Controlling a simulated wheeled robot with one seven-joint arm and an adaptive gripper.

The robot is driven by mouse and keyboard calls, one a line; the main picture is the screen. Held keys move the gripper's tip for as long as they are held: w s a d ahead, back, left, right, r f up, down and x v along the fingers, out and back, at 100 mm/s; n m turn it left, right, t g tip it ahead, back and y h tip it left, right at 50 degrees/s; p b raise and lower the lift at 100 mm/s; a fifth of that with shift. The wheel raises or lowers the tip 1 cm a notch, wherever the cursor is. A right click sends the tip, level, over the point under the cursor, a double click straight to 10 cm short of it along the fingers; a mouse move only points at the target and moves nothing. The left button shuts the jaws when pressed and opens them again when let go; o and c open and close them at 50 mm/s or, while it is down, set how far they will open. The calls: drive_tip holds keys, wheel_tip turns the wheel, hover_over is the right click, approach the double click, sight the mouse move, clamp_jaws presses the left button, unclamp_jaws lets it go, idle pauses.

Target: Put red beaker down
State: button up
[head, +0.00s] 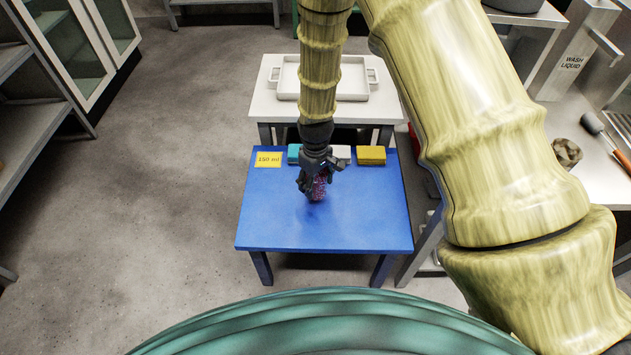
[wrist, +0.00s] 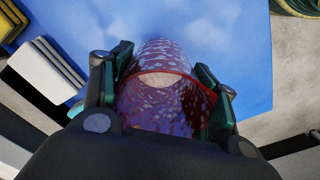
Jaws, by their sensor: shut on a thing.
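The red beaker (wrist: 165,60) is a see-through red cylinder with pale speckles. My gripper (wrist: 163,88) is shut on it, one finger on each side, in the wrist view. In the head view my gripper (head: 314,180) points down over the blue table (head: 270,220), and the red beaker (head: 318,190) shows partly behind its fingers. The beaker is over the middle of the table. I cannot tell whether its bottom touches the tabletop.
A yellow note reading "150 ml" (head: 268,159) and a yellow block (head: 371,155) lie along the table's back edge, with a light blue block (head: 294,153) and a white block (head: 342,153) between. A white tray (head: 345,92) stands on the table behind. The blue table's front is clear.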

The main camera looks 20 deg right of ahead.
drive_tip(key=shift+w+d+f, duration=0.1)
drive_tip(key=shift+w+d, duration=0.1)
drive_tip(key=shift+w, duration=0.55)
drive_tip(key=shift+w+d+f, duration=0.1)
drive_tip(key=shift+w+d, duration=0.05)
drive_tip(key=shift+w, duration=0.6)
drive_tip(key=shift+f, duration=1.7)
drive_tip(key=shift+f, duration=0.15)
drive_tip(key=o, duration=1)
